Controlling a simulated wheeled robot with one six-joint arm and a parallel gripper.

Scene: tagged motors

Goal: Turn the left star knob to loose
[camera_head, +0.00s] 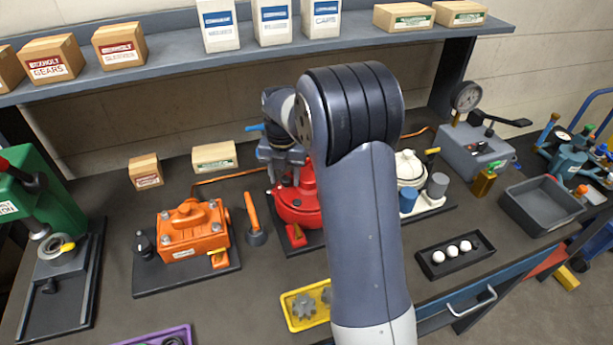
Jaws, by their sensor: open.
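My gripper (283,172) is open over the red motor (298,205), at its upper left side; its fingertips are partly lost against the motor. My arm hides the motor's right part. Whether the gripper touches it, I cannot tell. An orange motor (193,230) stands on a dark base plate to the left, with a small black knob-like part (144,243) at its left end. A white motor (408,168) stands to the right, partly behind my arm. No star knob shows clearly, and its setting cannot be read. A red tag (295,238) lies before the red motor.
An orange-handled tool (254,220) stands between the orange and red motors. A yellow tray (303,308) with grey gears lies in front. A black tray (455,254) holds white balls. A green press (45,200) stands far left. A shelf (270,55) with boxes spans the back.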

